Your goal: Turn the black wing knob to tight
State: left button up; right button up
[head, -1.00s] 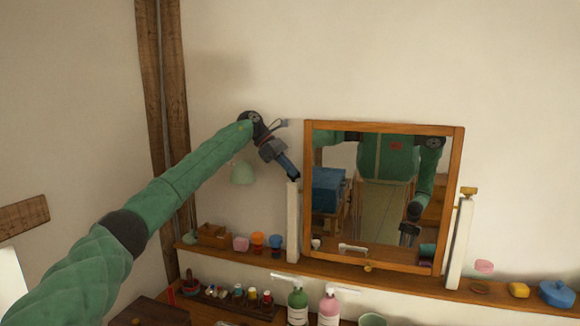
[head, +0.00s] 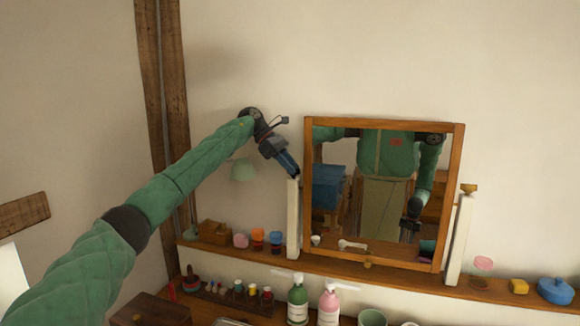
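A swivel mirror in a wooden frame (head: 459,200) stands between two white posts on a shelf. My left gripper (head: 292,170) reaches down at a slant to the top of the left post (head: 293,215). Its blue fingers look close together, with their tips at the post's top end. I cannot make out the black wing knob; the fingertips cover the place at the post top, and any grip on it is too small to tell. A brass-coloured knob (head: 469,188) tops the right post (head: 459,240). My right arm shows only as a reflection in the mirror.
The shelf (head: 400,280) holds a wooden box (head: 213,232), small jars (head: 257,240), a yellow block (head: 519,287) and a blue pot (head: 556,291). Below stand a green pump bottle (head: 298,300), a pink one (head: 329,303) and a rack of small bottles. The wall above is clear.

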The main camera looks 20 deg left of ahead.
pick_arm(q)
jog(key=b+v, duration=0.1)
jog(key=v, duration=0.6)
jog(key=shift+a+r+b, duration=0.3)
jog(key=shift+b, duration=0.05)
pick_arm(e)
jog(key=a+f, duration=0.1)
jog(key=w+a+f, duration=0.1)
jog(key=shift+f+t, duration=0.3)
jog(key=shift+f, duration=0.05)
pick_arm(q)
jog(key=shift+w, duration=0.1)
pick_arm(e)
jog(key=shift+a, duration=0.15)
